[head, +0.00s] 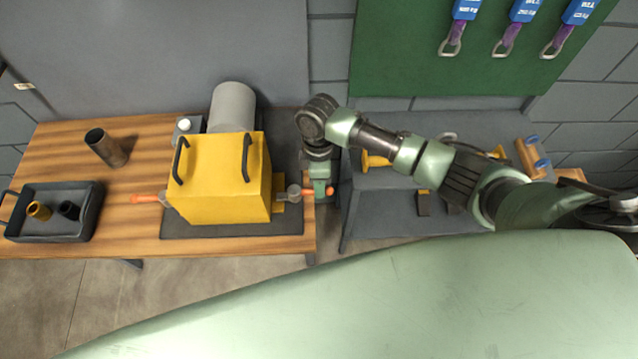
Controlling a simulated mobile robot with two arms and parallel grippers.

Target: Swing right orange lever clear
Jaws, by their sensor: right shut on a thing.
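The yellow casing (218,180) with two black handles sits on a dark plate (240,230) on the wooden table. The right orange lever (305,191) sticks out to the right from a grey pivot at the casing's right side. My right gripper (318,188) reaches down from above and is shut on this lever near its outer end, hiding part of it. The left orange lever (148,198) points out to the left of the casing. My left gripper is not in view.
A grey cylinder (232,105) stands behind the casing. On the wooden table (130,225) are a brown tube (106,148) and a dark tray (48,231) with two small cups. A grey bench (385,215) stands to the right, beyond a gap.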

